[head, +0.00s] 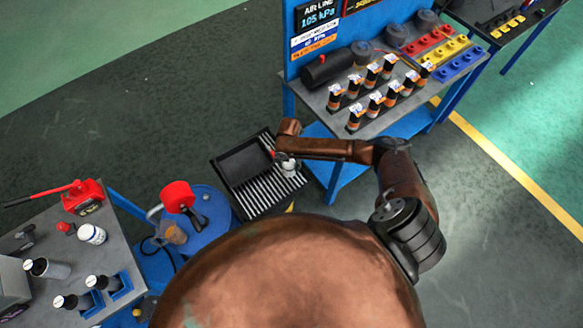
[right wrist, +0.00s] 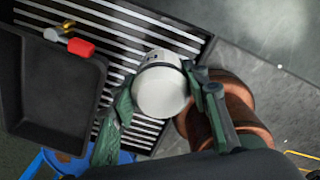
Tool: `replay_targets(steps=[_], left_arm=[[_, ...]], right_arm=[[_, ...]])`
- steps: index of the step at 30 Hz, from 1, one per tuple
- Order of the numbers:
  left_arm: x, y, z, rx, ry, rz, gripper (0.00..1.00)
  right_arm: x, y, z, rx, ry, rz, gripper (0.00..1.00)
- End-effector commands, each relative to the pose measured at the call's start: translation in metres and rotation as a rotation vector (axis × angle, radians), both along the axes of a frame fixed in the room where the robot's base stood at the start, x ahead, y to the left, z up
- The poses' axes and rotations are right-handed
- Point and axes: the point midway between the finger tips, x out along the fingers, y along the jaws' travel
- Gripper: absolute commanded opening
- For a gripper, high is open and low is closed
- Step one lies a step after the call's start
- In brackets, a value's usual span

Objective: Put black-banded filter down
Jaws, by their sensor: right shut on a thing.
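The white filter (right wrist: 160,92) shows in the right wrist view with a dark band near its far end. It also shows small in the head view (head: 288,169). My right gripper (right wrist: 160,108) is shut on it, with one green finger on each side. In the head view my right gripper (head: 284,160) is over the slatted rack (head: 262,196). The slats also lie behind the filter in the wrist view (right wrist: 135,30). I cannot tell whether the filter touches them. My left gripper is not in view.
A black pan (head: 244,162) lies on the rack's far left, with a red-handled tool (right wrist: 80,47) by it. A blue drum (head: 208,212) with a red funnel (head: 178,196) stands left. Several orange-banded bottles (head: 376,97) stand on the blue-backed bench. Another bench (head: 112,250) holds a white filter (head: 92,234).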

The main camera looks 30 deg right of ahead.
Motion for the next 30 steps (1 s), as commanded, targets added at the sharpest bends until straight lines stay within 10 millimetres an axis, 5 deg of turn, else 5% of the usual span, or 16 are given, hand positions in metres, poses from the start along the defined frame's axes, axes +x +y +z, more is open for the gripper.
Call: replay_targets(steps=[15, 27, 28, 30], left_arm=[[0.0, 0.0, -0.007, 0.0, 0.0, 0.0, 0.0], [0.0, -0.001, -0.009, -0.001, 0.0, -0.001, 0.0], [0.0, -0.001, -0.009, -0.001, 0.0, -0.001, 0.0], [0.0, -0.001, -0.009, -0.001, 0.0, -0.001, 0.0]], right_arm=[[0.007, -0.019, -0.052, 0.001, -0.002, 0.0, 0.09], [0.008, -0.019, -0.057, 0.001, -0.002, 0.0, 0.09], [0.007, -0.019, -0.058, 0.0, -0.001, 0.0, 0.43], [0.007, -0.019, -0.057, 0.0, -0.001, 0.0, 0.48]])
